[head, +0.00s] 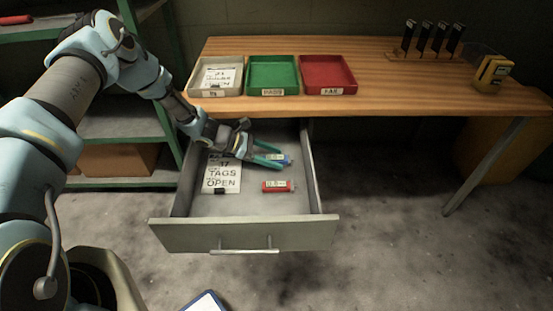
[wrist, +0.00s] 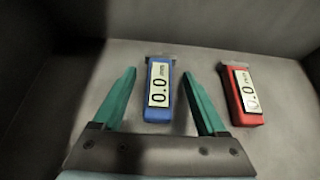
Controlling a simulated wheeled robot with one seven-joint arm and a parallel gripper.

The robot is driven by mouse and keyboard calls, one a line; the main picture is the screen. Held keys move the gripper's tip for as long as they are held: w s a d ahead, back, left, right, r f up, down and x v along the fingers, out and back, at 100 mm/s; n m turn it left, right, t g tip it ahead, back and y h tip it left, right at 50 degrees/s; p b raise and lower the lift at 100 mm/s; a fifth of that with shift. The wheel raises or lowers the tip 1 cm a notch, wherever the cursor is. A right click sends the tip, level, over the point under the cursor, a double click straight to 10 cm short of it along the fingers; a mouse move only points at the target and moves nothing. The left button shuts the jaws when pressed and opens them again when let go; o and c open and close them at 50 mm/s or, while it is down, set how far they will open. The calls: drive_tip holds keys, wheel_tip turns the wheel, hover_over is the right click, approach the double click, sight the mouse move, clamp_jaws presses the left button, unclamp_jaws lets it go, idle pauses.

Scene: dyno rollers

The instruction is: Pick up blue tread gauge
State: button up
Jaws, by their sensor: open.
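The blue tread gauge (wrist: 157,114) lies on the floor of the open drawer (head: 245,233); its display reads 0.0. It shows small and partly hidden in the head view (head: 285,161). My gripper (wrist: 158,74) is open and empty, with its teal fingers reaching into the drawer. In the wrist view the blue gauge appears between the two fingers, with a gap on each side. I cannot tell how far above the drawer floor the fingertips are. In the head view my gripper (head: 280,157) is at the gauge.
A red gauge (head: 277,186) lies nearby in the drawer, right of the blue one in the wrist view (wrist: 243,97). A tags card (head: 222,176) lies at the drawer's left. Grey (head: 216,91), green (head: 272,92) and red (head: 328,92) trays stand on the bench above.

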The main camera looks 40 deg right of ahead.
clamp_jaws()
idle(0.6)
